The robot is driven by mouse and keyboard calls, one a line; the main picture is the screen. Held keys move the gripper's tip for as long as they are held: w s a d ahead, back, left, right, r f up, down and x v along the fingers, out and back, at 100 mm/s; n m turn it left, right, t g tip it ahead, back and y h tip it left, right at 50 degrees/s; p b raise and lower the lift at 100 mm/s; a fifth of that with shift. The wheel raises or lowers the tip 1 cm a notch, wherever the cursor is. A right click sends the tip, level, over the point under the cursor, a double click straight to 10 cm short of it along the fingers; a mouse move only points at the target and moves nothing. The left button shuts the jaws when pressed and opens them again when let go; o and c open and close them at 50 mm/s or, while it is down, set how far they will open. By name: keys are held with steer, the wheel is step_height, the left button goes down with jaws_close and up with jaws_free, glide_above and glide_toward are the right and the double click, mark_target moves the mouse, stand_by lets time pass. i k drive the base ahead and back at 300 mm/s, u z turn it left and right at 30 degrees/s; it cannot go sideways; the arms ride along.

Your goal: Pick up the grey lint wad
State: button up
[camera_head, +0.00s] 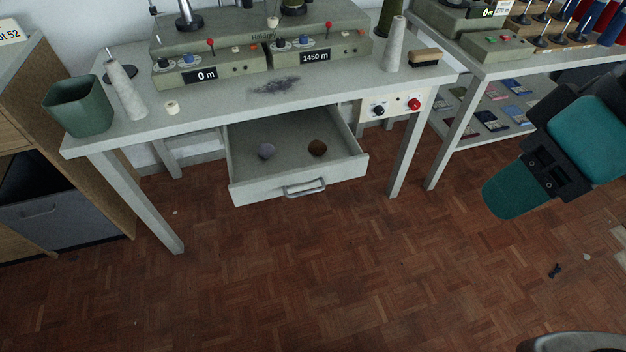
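The grey lint wad (266,150) is a small rounded ball. It lies on the floor of the open drawer (306,191) under the workbench, left of the drawer's middle. A brown ball (317,148) of similar size lies to its right in the same drawer, apart from it. Nothing covers the wad from this view. I see no gripper fingers in the head view. A teal and black jointed shape hangs at the right edge, well away from the drawer, and shows no fingertips.
The workbench (225,103) carries a green bin (78,106), two thread cones, a small white spool (172,107), a brush (423,58) and machines with displays. A dark lint smear marks its top. A control box (391,106) hangs right of the drawer. The parquet floor in front is mostly clear.

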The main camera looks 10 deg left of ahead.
mark_target(265, 150)
steer(key=u, duration=0.35)
steer(key=k, duration=0.45)
steer(key=u, duration=1)
steer(key=k, duration=0.9)
steer(key=u, duration=0.95)
steer(key=i, duration=1.5)
steer(key=z, duration=0.25)
steer(key=i, duration=0.95)
steer(key=z, duration=1.55)
steer(key=i, duration=0.85)
steer(key=z, duration=0.8)
